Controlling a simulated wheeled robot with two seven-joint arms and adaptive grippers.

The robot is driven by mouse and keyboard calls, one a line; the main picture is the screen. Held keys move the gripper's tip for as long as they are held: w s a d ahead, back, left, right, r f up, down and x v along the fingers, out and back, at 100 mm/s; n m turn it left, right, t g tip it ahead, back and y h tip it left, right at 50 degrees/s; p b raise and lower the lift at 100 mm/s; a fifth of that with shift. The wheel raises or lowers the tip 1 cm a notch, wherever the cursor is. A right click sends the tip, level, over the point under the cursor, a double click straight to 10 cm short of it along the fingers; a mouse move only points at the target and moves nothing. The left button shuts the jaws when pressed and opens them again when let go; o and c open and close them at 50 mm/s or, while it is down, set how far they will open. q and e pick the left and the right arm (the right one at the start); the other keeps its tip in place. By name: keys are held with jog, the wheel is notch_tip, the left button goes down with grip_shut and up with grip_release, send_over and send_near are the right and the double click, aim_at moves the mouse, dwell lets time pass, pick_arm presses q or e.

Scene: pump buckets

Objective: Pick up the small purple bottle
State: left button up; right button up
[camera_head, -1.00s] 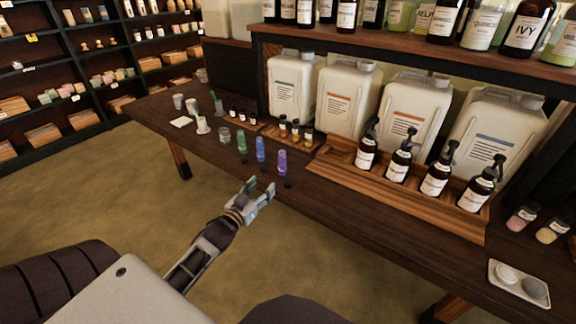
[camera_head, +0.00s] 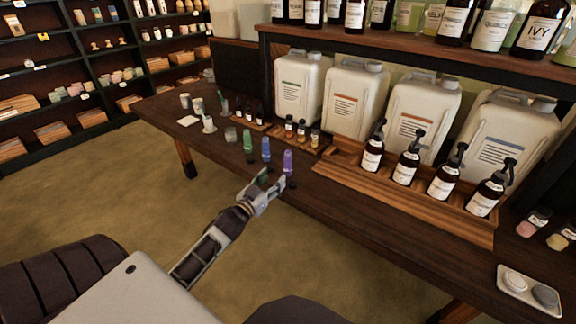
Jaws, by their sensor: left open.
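The small purple bottle (camera_head: 288,161) stands upright on the dark wooden table, at the right end of a row with a blue bottle (camera_head: 266,149) and a green bottle (camera_head: 248,142). My left gripper (camera_head: 272,184) is at the table's front edge, just in front of the purple bottle and slightly left of it in the picture. It is open, with its fingers pointing toward the bottle. It appears apart from the bottle. My right gripper is not in view.
Small dark items lie near the bottles. A wooden tray (camera_head: 455,217) with several pump bottles stands to the right, with large white jugs (camera_head: 353,100) behind. Open floor lies in front.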

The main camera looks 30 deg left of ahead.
aim_at(285, 166)
pick_arm(q)
jog(key=shift+w+a, duration=0.1)
jog(key=shift+w, duration=1.55)
jog(key=shift+w+b, duration=0.35)
jog(key=shift+w, duration=0.95)
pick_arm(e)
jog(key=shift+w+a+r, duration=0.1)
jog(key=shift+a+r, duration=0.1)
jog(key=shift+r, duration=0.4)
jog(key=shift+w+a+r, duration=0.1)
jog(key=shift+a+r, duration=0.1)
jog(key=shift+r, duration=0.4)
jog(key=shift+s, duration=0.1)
